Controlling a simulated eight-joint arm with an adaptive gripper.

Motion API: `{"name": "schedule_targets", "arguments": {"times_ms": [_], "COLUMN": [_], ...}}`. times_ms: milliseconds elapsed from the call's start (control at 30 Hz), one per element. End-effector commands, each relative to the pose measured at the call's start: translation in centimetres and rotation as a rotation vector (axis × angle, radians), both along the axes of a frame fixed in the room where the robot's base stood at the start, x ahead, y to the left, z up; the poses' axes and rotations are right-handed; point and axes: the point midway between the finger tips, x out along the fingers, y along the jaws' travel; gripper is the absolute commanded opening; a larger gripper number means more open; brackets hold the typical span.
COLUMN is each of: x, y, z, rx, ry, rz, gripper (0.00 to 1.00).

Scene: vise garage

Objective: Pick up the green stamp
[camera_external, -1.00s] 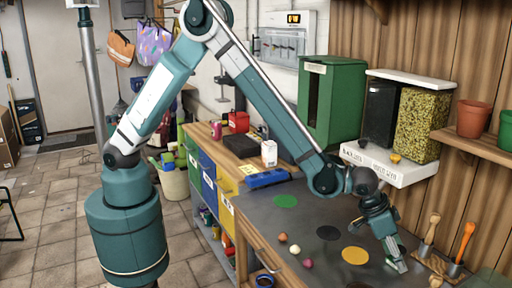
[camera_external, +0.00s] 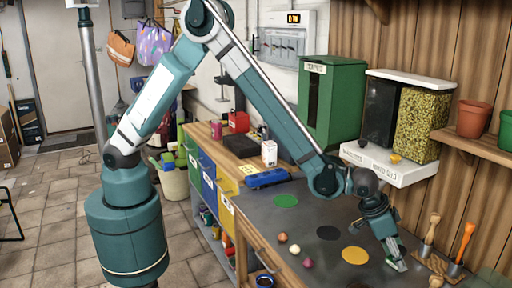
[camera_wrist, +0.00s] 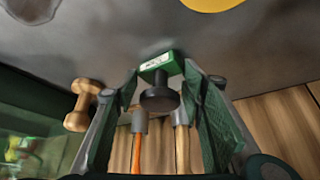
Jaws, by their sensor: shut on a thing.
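The green stamp (camera_wrist: 161,66) shows in the wrist view as a green block with a pale label and a dark round knob. It lies between the two fingers of my gripper (camera_wrist: 160,88), which is shut on it. In the external view my gripper (camera_external: 394,256) points down at the right part of the dark bench top, and a bit of the green stamp (camera_external: 400,264) shows at its tips. I cannot tell whether the stamp touches the bench.
A wooden knobbed piece (camera_wrist: 83,105) stands left of my gripper in the wrist view. A wooden-handled tool (camera_external: 431,230) and an orange-handled tool (camera_external: 466,241) stand close on the right. Yellow (camera_external: 355,256), black (camera_external: 328,233) and green (camera_external: 286,201) discs mark the bench.

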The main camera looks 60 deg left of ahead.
Motion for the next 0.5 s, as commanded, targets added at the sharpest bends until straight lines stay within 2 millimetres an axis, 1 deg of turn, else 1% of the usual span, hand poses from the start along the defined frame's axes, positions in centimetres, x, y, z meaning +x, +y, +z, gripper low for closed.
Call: {"name": "schedule_targets", "arguments": {"times_ms": [333,500], "x": [-0.2,-0.3], "y": [0.0,0.0], "z": [0.4,1.7], "rx": [0.000,0.001], "ry": [0.000,0.000], "rz": [0.000,0.000], "gripper": [0.28,0.28]}}
